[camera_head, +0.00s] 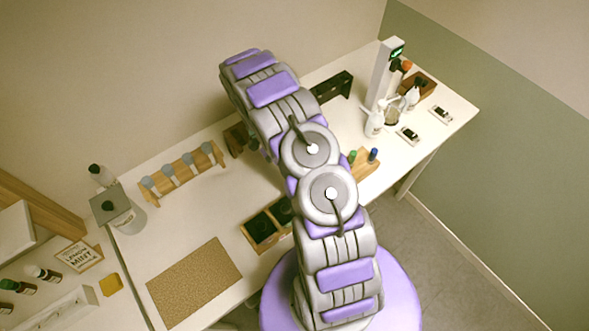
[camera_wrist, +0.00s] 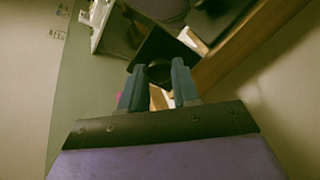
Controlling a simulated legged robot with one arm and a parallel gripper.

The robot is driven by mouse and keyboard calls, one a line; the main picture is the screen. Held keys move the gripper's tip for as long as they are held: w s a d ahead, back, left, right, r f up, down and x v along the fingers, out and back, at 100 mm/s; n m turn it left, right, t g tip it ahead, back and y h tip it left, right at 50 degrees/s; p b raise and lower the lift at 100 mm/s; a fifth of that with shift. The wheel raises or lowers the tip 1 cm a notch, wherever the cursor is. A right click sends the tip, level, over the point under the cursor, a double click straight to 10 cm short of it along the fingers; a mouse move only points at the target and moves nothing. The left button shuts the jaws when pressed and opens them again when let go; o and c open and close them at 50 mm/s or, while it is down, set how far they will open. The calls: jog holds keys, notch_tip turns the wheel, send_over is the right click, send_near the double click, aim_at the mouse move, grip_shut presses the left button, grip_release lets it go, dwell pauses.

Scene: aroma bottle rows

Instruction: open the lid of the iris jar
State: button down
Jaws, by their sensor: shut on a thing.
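In the wrist view my gripper (camera_wrist: 158,88) has its two blue-grey fingers on either side of a round black knob (camera_wrist: 159,72). It is shut on this knob, which sits on a dark square lid (camera_wrist: 160,48). I cannot tell whether the lid rests on a jar or is raised, and no iris label can be read. In the head view my arm hides my gripper and this lid.
The white table (camera_head: 160,240) holds a wooden rack of bottles (camera_head: 182,168), a cork mat (camera_head: 195,283), a black rack (camera_head: 333,87), and a dispenser (camera_head: 380,75) with white bottles at the right. Wood (camera_wrist: 245,45) runs close beside my gripper in the wrist view.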

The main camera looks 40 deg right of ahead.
jog(key=shift+f, duration=0.15)
jog(key=c, duration=0.8)
grip_release()
jog(key=s+a+r, duration=0.2)
jog(key=s, duration=0.5)
jog(key=s+a+r, duration=0.3)
jog(key=s, duration=0.4)
jog(key=shift+s+a, duration=0.35)
jog(key=shift+s, duration=0.05)
